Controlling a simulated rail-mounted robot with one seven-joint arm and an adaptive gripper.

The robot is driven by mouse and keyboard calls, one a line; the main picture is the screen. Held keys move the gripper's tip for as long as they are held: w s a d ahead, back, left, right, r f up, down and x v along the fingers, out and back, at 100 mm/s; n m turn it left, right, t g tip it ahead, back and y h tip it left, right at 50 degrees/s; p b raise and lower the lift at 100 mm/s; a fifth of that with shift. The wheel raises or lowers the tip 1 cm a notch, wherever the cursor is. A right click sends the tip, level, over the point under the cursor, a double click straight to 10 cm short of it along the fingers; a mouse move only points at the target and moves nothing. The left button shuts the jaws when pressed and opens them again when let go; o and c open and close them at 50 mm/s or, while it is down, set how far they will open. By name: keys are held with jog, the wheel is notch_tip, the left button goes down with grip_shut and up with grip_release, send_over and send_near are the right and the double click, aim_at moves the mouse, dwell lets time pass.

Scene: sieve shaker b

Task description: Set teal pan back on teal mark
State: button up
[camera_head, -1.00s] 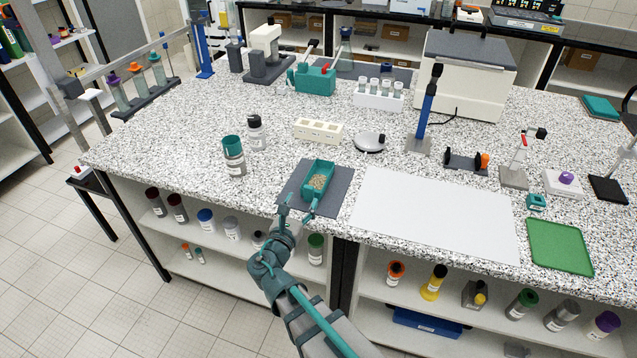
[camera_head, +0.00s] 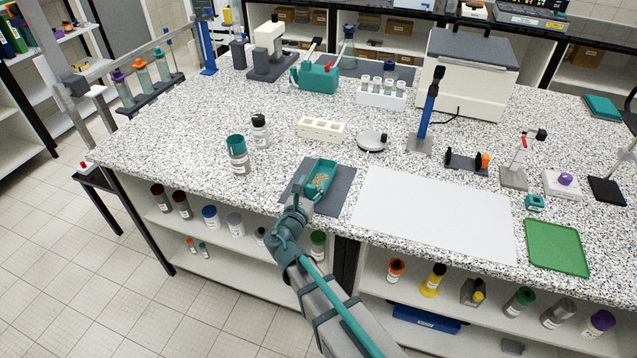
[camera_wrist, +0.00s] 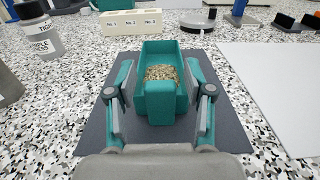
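The teal pan (camera_head: 321,176) is an open box holding tan grains and stands upright on a dark grey mat (camera_head: 341,195) near the bench's front edge. In the wrist view the pan (camera_wrist: 158,104) has a teal block at its near end. My gripper (camera_head: 305,202) reaches over the mat from the front. In the wrist view my gripper's (camera_wrist: 160,90) fingers stand on either side of the pan's near part, with gaps between them and its walls. My gripper is open and holds nothing. I cannot make out a teal mark; the pan or my gripper may cover it.
A white sheet (camera_head: 435,212) lies right of the mat. A teal-lidded jar (camera_head: 238,160) and a black-capped bottle (camera_head: 260,130) stand to the left. Behind are a cream numbered block (camera_head: 322,130) and a round silver dish (camera_head: 373,143). A green tray (camera_head: 556,247) lies far right.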

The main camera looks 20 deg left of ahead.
grip_shut()
jog(key=shift+r, duration=0.2)
